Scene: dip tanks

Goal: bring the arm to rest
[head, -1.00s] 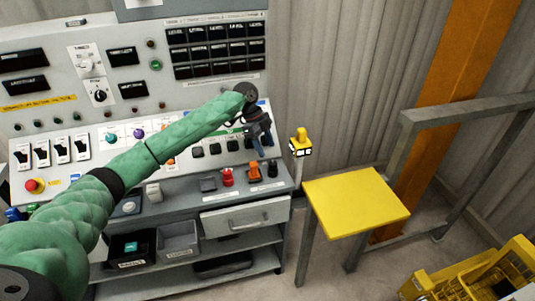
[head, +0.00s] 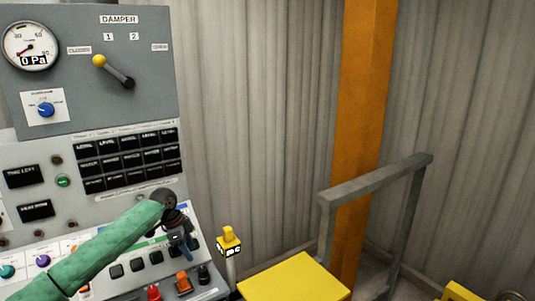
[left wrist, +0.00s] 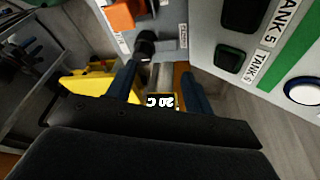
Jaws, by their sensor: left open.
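My left arm, in a green sleeve, reaches in from the lower left in the head view. Its left gripper (head: 182,240) hangs over the right end of the sloped control panel (head: 145,251). In the left wrist view the left gripper (left wrist: 160,80) shows two dark blue fingers spread apart with no object held between them. A yellow device with a "20 C" display (left wrist: 160,101) shows beyond the fingers. My right gripper is not in either view.
A damper panel (head: 148,75) with a yellow-knobbed lever stands at upper left. A yellow-topped post (head: 229,240) and a yellow table (head: 295,280) are right of the console. A grey rail (head: 375,181) and orange column (head: 362,130) stand farther right.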

